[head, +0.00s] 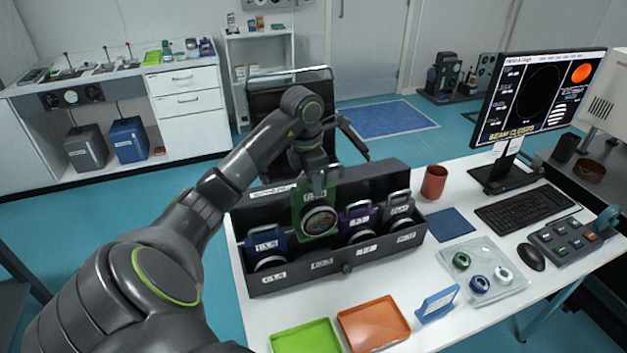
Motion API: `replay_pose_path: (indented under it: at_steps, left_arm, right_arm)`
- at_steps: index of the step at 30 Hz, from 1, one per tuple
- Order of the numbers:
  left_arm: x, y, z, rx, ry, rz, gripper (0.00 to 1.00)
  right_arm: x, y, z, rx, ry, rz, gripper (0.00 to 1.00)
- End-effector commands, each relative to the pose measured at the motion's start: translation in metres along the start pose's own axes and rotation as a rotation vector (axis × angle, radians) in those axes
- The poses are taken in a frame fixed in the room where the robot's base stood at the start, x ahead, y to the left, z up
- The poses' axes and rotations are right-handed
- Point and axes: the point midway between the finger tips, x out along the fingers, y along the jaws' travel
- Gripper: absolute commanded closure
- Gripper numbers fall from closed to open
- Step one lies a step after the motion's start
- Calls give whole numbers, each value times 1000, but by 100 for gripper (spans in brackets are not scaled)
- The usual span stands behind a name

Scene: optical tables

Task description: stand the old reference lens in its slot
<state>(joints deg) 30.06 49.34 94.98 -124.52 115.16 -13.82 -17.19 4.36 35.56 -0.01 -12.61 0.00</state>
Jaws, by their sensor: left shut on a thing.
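My left gripper (317,184) is shut on the top of a green lens mount (302,215) with a round lens in it. The mount is upright over the black slotted box (350,279), between a blue mount (265,243) and a purple mount (359,222). It sits higher than these neighbours, its lower edge above the front wall. I cannot tell whether its bottom is inside the slot. A grey mount (398,207) stands at the right end of the box. White labels on the front wall are too small to read surely. My right gripper is out of view.
In front of the box lie a green tray (305,338), an orange tray (373,324) and a small blue stand (438,304). To the right are a clear tray (505,292) with rings, a dark blue mat (451,224), a red-brown cup (434,182) and a keyboard (524,208).

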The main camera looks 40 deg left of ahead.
Motion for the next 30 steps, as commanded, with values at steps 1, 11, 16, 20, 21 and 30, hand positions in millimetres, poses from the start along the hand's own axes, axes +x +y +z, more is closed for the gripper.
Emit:
replay_pose_path:
  at_steps: [1,11,16,20,21,30]
  left_arm:
    - [6,0,0,1,-2,2,100]
    - [28,0,-3,1,-2,2,100]
    - [38,0,-4,0,-1,1,100]
    - [46,0,-5,1,-1,1,100]
    - [48,0,-6,1,-1,1,100]
    - [68,0,-8,1,-1,0,100]
  right_arm:
    - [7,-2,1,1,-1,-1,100]
    - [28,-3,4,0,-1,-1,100]
    - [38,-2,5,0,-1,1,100]
    - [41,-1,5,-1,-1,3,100]
    - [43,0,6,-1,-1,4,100]
    - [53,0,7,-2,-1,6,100]
